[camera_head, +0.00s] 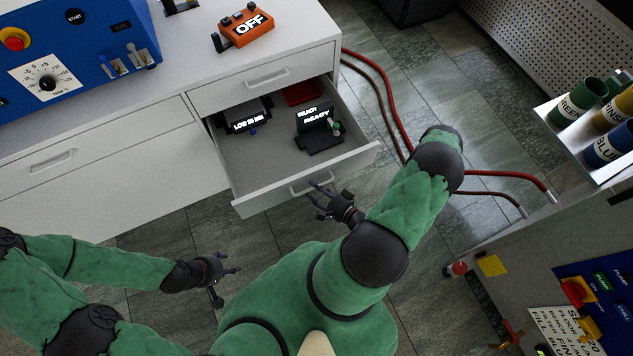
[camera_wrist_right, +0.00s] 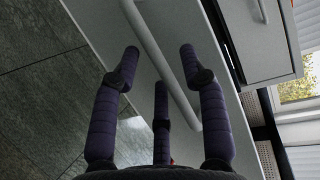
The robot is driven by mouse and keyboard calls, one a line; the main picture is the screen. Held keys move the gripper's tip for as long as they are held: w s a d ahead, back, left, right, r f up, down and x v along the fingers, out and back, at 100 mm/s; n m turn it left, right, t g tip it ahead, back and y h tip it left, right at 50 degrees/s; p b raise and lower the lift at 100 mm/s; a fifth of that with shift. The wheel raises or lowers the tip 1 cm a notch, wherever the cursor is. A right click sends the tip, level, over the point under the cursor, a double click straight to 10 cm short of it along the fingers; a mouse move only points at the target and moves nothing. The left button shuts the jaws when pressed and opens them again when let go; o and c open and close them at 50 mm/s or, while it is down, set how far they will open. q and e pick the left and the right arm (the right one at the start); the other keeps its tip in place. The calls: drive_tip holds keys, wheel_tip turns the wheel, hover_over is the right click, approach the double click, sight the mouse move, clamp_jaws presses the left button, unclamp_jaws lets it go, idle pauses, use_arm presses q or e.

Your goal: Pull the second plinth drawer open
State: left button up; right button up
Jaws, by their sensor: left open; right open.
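The second drawer (camera_head: 260,163) of the white plinth stands pulled out below the shut top drawer (camera_head: 250,92). Its front carries a bar handle (camera_head: 306,188), which shows in the right wrist view as a pale bar (camera_wrist_right: 160,60) running diagonally. My right gripper (camera_head: 318,192) is open right at this handle. In the wrist view its fingers (camera_wrist_right: 158,62) are spread on both sides of the bar; whether they touch it I cannot tell. My left gripper (camera_head: 230,265) is open and empty, low over the floor to the left.
The open drawer holds a black device reading READY (camera_head: 318,130), another dark device (camera_head: 243,120) and a red tray (camera_head: 303,92). An orange OFF box (camera_head: 244,26) and a blue machine (camera_head: 75,55) stand on top. Red hoses (camera_head: 385,95) cross the floor. A cart (camera_head: 575,215) stands right.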

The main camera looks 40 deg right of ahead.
drive_tip(key=shift+s, duration=0.1)
drive_tip(key=v, duration=1.1)
drive_tip(key=shift+s+d, duration=0.2)
drive_tip(key=shift+s, duration=0.15)
drive_tip(key=shift+r, duration=0.1)
idle(0.3)
drive_tip(key=w+a+f+n+g+y, duration=0.2)
drive_tip(key=w+a+f+n+g, duration=0.5)
drive_tip(key=w, duration=0.3)
drive_tip(key=s+a+r+n+g+p, duration=0.1)
drive_tip(key=a+r+n+g+p, duration=0.1)
drive_tip(key=a+r+n+g, duration=0.5)
drive_tip(key=a+r+g, duration=0.1)
drive_tip(key=a+r, duration=0.2)
drive_tip(key=a, duration=0.3)
drive_tip(key=shift+s+r+n+p, duration=0.2)
drive_tip(key=shift+s+n+p, duration=0.1)
drive_tip(key=shift+s+p, duration=0.1)
